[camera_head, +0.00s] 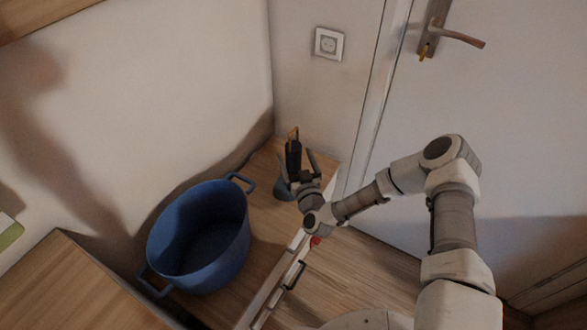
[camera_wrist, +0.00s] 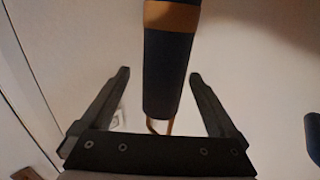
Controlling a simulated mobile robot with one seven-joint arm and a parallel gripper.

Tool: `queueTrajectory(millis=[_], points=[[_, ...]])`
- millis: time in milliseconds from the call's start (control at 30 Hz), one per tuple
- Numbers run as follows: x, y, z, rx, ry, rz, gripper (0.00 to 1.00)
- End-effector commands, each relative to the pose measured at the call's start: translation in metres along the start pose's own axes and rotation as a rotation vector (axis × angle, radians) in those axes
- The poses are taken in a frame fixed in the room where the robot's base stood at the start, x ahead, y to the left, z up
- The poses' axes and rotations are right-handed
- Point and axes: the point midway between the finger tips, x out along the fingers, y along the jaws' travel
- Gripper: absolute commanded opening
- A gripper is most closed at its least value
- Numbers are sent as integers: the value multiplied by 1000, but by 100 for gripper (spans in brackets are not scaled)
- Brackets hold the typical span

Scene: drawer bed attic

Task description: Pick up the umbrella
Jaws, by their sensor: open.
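The umbrella (camera_wrist: 170,70) shows in the wrist view as a dark folded cylinder with an orange-brown band and a small tan loop at its lower end. It lies between the two spread fingers of my gripper (camera_wrist: 159,75), with a gap visible on each side near its lower end. In the head view my gripper (camera_head: 302,163) is at the dark, orange-topped umbrella (camera_head: 293,155), above the wooden surface near the wall corner. My gripper is open. Part of the umbrella is hidden by the gripper in the head view.
A large blue pot (camera_head: 200,240) with two handles stands left of my gripper on the wooden surface (camera_head: 265,225). A small bluish object (camera_head: 284,190) sits just below my gripper. A wall socket (camera_head: 329,44) and a white door (camera_head: 480,130) are behind. A wooden top (camera_head: 70,290) is at lower left.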

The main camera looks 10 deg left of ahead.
Motion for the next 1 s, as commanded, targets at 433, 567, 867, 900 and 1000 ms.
queueTrajectory(millis=[433, 567, 867, 900, 1000], points=[[42, -4, 0, 0, 0, 0, 95], [42, -4, 0, 0, 0, 0, 93], [42, -4, 0, 0, 0, 0, 39], [42, -4, 0, 0, 0, 0, 32], [42, -4, 0, 0, 0, 0, 14]])
